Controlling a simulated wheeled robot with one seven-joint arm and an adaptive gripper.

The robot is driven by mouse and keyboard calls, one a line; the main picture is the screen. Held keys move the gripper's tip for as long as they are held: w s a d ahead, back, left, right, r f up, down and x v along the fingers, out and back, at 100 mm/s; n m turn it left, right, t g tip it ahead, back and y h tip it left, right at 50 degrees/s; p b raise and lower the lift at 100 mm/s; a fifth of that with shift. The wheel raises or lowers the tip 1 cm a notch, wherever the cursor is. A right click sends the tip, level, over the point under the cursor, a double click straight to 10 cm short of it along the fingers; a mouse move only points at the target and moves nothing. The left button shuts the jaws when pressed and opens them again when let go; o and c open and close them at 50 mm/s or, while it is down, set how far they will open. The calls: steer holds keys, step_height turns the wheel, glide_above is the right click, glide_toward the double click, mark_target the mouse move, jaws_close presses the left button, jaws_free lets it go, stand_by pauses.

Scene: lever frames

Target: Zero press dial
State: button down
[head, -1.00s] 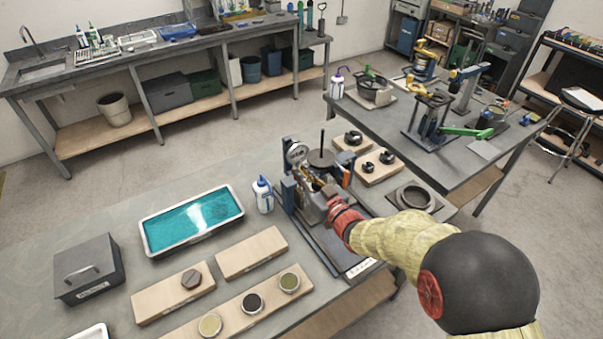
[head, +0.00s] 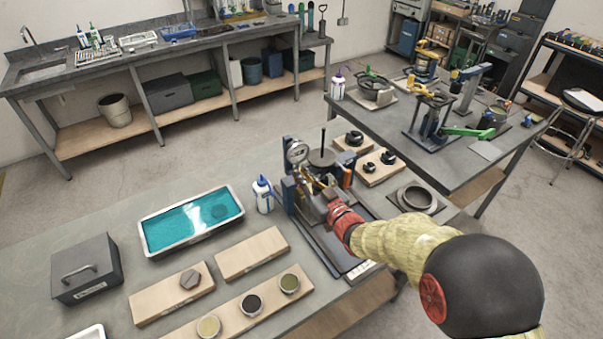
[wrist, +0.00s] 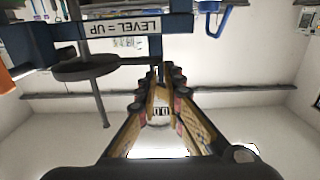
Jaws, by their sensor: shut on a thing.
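The press (head: 290,196) stands on the near bench, with a dark base plate and blue uprights. Its round white-faced dial (head: 298,152) sits at the upper left of the press; the needle is too small to read. My gripper (head: 326,193) is in among the press parts, below and right of the dial. In the wrist view my gripper (wrist: 160,84) has its fingers closed together around a small pale piece (wrist: 160,112) with dark marks. I cannot tell which press part this is. A label (wrist: 123,27) reading "LEVEL = UP" shows upside down on the press.
A white bottle with a blue cap (head: 263,195) stands just left of the press. A teal-filled tray (head: 192,222), wooden boards (head: 252,252) and a grey box (head: 86,268) lie further left. Boards with black parts (head: 378,167) and a dark ring (head: 417,198) are to the right.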

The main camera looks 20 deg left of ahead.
steer(key=v, duration=0.6)
stand_by(0.6)
